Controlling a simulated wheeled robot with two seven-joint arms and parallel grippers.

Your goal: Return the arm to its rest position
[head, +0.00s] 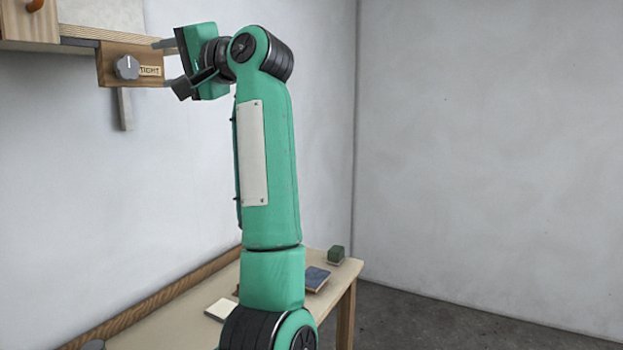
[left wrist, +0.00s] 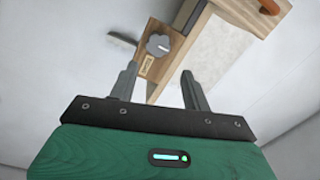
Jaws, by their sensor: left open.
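My left arm, green with black joints, rises through the middle of the head view. Its gripper (head: 166,66) is raised at the upper left, close to a wooden block with a grey knob (head: 127,67) and a label reading "TIGHT". In the left wrist view the two grey fingers of my left gripper (left wrist: 158,88) stand apart with nothing between them. The knob (left wrist: 158,45) shows beyond the fingertips, apart from them. My right gripper is in neither view.
A wooden table (head: 165,318) stands below along the wall, partly hidden by my arm. On it are a dark green block (head: 336,255), a blue flat item (head: 317,278) and a pale flat item (head: 221,309). An orange handle (head: 35,5) shows at the top left. The right side is clear.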

